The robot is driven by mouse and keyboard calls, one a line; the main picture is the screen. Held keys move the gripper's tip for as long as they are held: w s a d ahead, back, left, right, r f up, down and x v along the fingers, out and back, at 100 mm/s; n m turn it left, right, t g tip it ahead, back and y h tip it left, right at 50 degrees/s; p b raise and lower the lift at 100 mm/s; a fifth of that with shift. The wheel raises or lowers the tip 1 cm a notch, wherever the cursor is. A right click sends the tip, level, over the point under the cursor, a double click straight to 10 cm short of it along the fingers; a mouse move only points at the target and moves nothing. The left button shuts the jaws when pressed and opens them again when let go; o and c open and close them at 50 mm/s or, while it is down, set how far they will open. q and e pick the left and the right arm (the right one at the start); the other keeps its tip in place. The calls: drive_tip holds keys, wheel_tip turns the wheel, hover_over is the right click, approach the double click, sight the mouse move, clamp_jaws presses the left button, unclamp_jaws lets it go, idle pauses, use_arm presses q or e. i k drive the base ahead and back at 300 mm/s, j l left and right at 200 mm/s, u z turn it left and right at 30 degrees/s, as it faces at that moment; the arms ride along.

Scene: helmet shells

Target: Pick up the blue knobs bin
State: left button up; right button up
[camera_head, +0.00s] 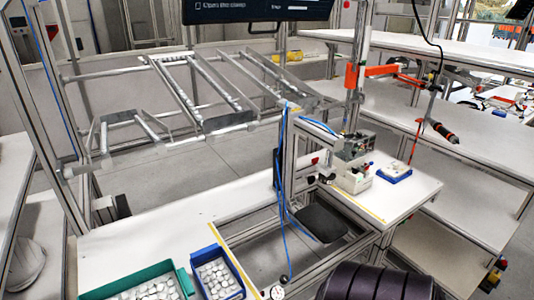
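A blue bin (240,273) filled with several small white round pieces, which look like knobs, stands at the front edge of the white table in the lower middle of the head view. The picture's bottom edge is close to its near end. Neither of my grippers shows in this view, and nothing is seen holding the bin.
A green bin (126,283) with similar white pieces stands just left of the blue bin. Dark ribbed rounded shapes (375,283) lie at the bottom right. A small blue tray (395,172) sits on the right table. The white table (150,238) behind the bins is clear.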

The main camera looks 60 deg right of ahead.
sight(217, 278)
drive_tip(key=z, duration=1.35)
drive_tip(key=i+l+u, duration=0.1)
drive_tip(key=l, duration=0.25)
drive_tip(key=l+u, duration=0.1)
drive_tip(key=l, duration=0.2)
